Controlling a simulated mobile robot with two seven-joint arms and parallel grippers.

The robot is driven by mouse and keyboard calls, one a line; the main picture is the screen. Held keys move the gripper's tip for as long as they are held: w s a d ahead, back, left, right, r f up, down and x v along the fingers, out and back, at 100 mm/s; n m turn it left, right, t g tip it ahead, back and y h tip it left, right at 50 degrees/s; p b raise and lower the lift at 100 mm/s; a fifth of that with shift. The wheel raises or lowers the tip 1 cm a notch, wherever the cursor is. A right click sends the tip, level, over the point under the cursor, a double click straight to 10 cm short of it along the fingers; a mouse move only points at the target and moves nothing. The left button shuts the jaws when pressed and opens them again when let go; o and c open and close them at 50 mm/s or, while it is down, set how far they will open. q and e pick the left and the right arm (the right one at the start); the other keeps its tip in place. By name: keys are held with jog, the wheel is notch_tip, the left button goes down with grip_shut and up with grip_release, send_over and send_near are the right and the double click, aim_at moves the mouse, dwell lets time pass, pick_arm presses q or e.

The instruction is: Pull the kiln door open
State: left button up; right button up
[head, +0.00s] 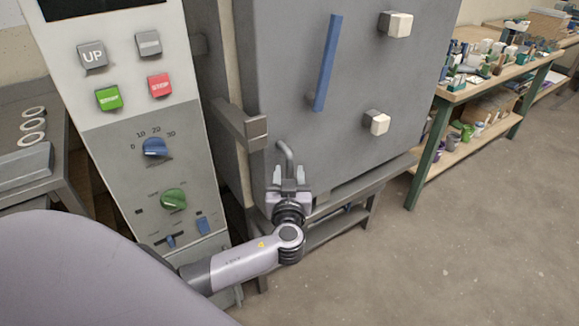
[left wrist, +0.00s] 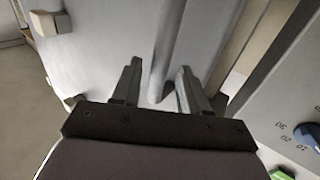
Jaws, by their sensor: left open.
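The kiln door (head: 280,70) is a big grey panel, upright and seemingly closed against the kiln body. A grey bent-bar handle (head: 284,152) is on its lower left part. My left gripper (head: 288,174) is open at the lower end of this handle. In the left wrist view the handle (left wrist: 168,50) comes down between the two spread fingers of my left gripper (left wrist: 158,85), with gaps seen on both sides. Whether a finger touches it I cannot tell. My right gripper is not in view.
A control panel (head: 150,195) with buttons and knobs stands left of the door. A latch block (head: 245,124), a blue bar (head: 328,62) and two pale blocks (head: 376,122) are on the kiln front. A workbench (head: 455,95) with jars stands at right. The floor (head: 450,250) before it is clear.

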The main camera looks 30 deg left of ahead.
pick_arm(q)
jog(key=shift+x, duration=1.2)
grip_shut()
jog(key=shift+d+f, duration=0.1)
jog(key=shift+d, duration=0.05)
